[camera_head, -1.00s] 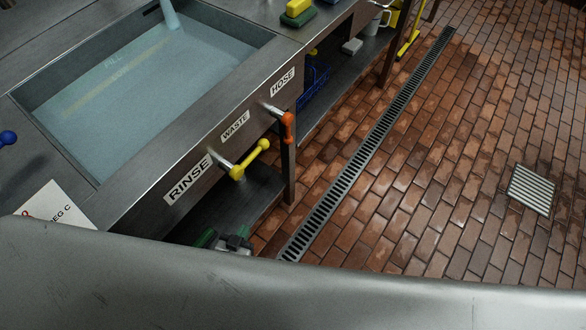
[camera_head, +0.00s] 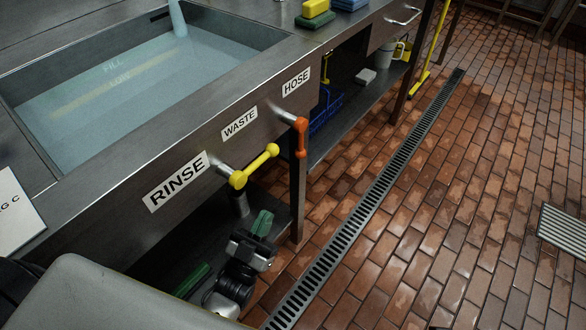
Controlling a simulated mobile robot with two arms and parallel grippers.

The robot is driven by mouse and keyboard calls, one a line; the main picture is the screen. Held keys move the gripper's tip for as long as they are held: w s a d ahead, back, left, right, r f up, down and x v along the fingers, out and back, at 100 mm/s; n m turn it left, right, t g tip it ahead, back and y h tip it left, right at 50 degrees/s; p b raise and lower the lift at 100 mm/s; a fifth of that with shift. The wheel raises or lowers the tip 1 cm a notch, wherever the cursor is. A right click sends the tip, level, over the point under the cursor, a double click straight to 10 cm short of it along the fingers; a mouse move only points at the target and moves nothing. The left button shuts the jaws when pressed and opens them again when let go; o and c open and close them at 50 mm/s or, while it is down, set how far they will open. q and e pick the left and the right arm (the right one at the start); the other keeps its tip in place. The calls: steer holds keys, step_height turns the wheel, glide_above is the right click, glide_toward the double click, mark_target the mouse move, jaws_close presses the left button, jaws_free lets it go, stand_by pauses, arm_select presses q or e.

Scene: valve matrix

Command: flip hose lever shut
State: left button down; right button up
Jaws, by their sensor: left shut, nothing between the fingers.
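The HOSE lever (camera_head: 301,142) is orange and sits at the end of a short metal stem on the sink's front panel, under the HOSE label (camera_head: 296,83). Its handle hangs down. My left gripper (camera_head: 249,250) is low in front of the sink, below and to the left of the orange lever and apart from it. My right gripper is not in view.
The yellow WASTE lever (camera_head: 255,165) sticks out left of the orange one, its handle slanting up to the right. A table leg (camera_head: 298,195) stands below the orange lever.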

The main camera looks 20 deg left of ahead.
arm_select(q)
glide_toward(298, 151)
step_height(298, 151, up, 4)
steer(key=w, duration=0.1)
steer(key=w+d, duration=0.1)
steer(key=w, duration=0.1)
steer(key=shift+w+f, duration=0.15)
steer(key=shift+w, duration=0.05)
steer(key=shift+w+b, duration=0.35)
steer(key=shift+w, duration=0.35)
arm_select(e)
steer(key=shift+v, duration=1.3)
arm_select(q)
steer(key=shift+f, duration=0.15)
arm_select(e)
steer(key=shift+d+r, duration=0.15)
